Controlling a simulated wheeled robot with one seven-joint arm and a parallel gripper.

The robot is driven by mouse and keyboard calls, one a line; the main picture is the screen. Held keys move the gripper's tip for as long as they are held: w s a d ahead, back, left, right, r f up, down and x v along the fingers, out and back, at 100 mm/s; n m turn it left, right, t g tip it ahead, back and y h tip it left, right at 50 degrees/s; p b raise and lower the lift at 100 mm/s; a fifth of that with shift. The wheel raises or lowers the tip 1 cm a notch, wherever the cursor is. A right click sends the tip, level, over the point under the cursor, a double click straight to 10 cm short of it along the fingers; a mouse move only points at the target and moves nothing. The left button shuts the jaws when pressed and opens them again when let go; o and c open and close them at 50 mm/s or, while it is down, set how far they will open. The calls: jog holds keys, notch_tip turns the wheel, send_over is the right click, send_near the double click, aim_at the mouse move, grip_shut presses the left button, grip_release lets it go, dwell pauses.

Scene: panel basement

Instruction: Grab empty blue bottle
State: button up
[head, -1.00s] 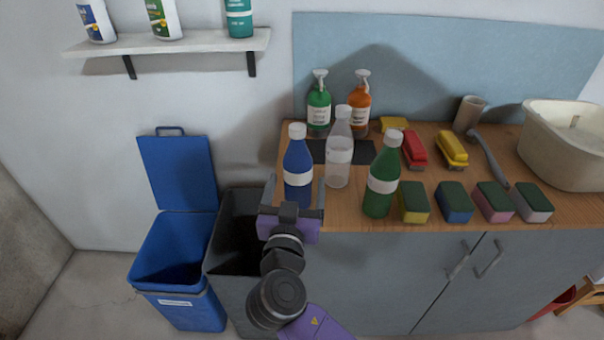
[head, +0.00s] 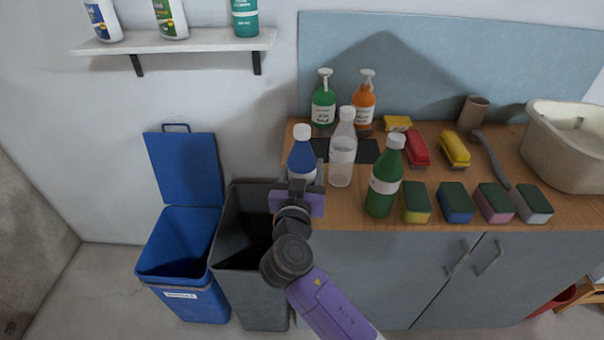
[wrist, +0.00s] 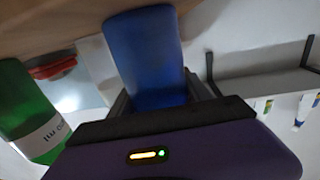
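The blue bottle (head: 302,153) has a white cap and a pale label. It stands upright at the left end of the wooden counter. My gripper (head: 303,178) is at its lower part, with the fingers on either side. In the head view the gripper hides the bottle's base, and one finger shows along its right side. In the wrist view the blue bottle (wrist: 146,55) sits between the dark fingers (wrist: 158,97). Whether both fingers press on it is unclear.
A clear bottle (head: 342,150) stands close to the right, and a green bottle (head: 384,180) beyond it. Two pump bottles, green (head: 323,103) and orange (head: 363,105), stand behind. Several sponges line the counter's front. A grey bin (head: 232,225) and a blue bin (head: 160,270) stand at left.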

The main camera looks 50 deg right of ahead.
jog(key=c, duration=0.4)
jog(key=shift+o, duration=0.2)
